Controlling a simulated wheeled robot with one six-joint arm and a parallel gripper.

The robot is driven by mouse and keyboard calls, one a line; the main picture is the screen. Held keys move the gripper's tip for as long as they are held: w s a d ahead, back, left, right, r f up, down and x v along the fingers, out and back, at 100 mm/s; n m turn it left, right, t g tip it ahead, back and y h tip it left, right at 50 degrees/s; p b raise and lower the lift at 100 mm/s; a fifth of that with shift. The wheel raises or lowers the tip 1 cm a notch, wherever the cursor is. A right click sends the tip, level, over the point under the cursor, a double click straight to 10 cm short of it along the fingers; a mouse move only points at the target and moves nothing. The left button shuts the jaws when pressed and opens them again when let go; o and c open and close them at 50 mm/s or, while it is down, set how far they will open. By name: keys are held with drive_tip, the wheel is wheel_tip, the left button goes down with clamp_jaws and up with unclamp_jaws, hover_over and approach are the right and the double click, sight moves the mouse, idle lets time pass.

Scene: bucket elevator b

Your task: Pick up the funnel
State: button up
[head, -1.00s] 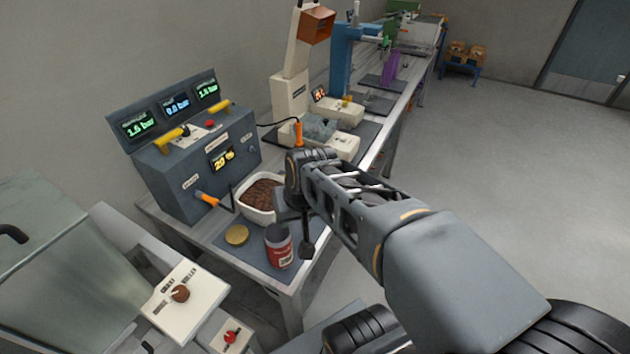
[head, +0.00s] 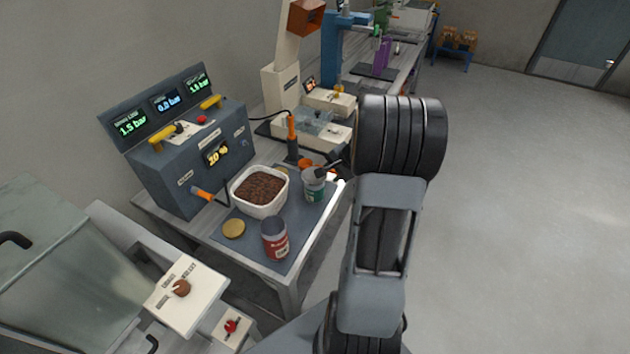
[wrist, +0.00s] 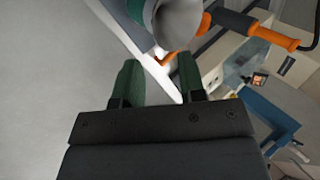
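In the wrist view a grey, flared, funnel-like piece (wrist: 178,22) is at the top edge, over or in this cup; I cannot tell which. In the head view a dark piece crosses the cup's mouth, and I cannot tell what it is. My gripper (wrist: 158,75) is open, its two dark green fingers apart with nothing between them. They point toward the funnel-like piece, short of it. My arm mostly hides the gripper in the head view.
A white tub of brown material (head: 262,207), a red-labelled jar (head: 275,240) and a yellow lid (head: 234,229) stand left of the cup. An orange-handled tool (head: 291,130) stands upright behind it. The floor right of the worktop is clear.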

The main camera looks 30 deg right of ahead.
sight(324, 179)
drive_tip(key=shift+p+x, duration=0.45)
drive_tip(key=shift+x, duration=3.1)
drive_tip(key=shift+s+d+f, duration=0.1)
clamp_jaws()
